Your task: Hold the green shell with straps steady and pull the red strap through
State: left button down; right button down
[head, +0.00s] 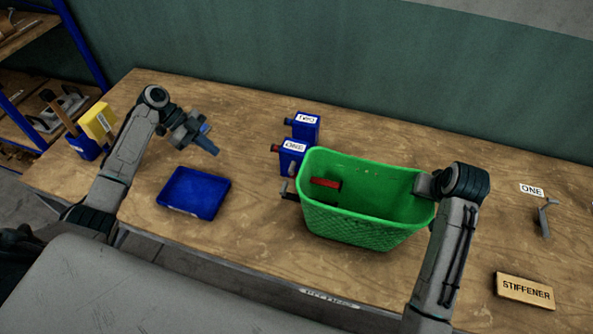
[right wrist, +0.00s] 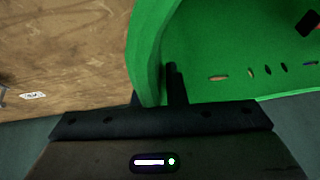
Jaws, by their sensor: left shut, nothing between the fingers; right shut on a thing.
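The green shell (head: 365,232) stands on the wooden table right of centre, an open basket with a patterned outer wall. A red strap piece (head: 329,184) shows inside it at the left wall. A small dark and grey piece (head: 289,191) sticks out at the outside of that wall. My right gripper (head: 425,186) is at the shell's right rim, shut on its wall; the right wrist view shows the dark fingers (right wrist: 155,88) on either side of the green wall (right wrist: 225,50), which has several slots. My left gripper (head: 209,145) is shut and empty above the table, left of the shell.
Blue blocks marked TWO (head: 306,128) and ONE (head: 291,158) stand behind the shell's left end. A blue tray (head: 194,193) lies at left. A yellow box (head: 98,121) is at far left. A metal hook (head: 544,218) and a STIFFENER plate (head: 525,291) lie at right.

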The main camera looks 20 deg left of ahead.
pick_arm(q)
jog(key=shift+f, duration=0.3)
jog(key=c, duration=1.7)
grip_release()
jog(key=shift+a, duration=0.1)
jog(key=s+v, duration=0.2)
jog(key=v, duration=1)
jog(key=shift+r, duration=0.5)
jog(key=shift+o, duration=0.5)
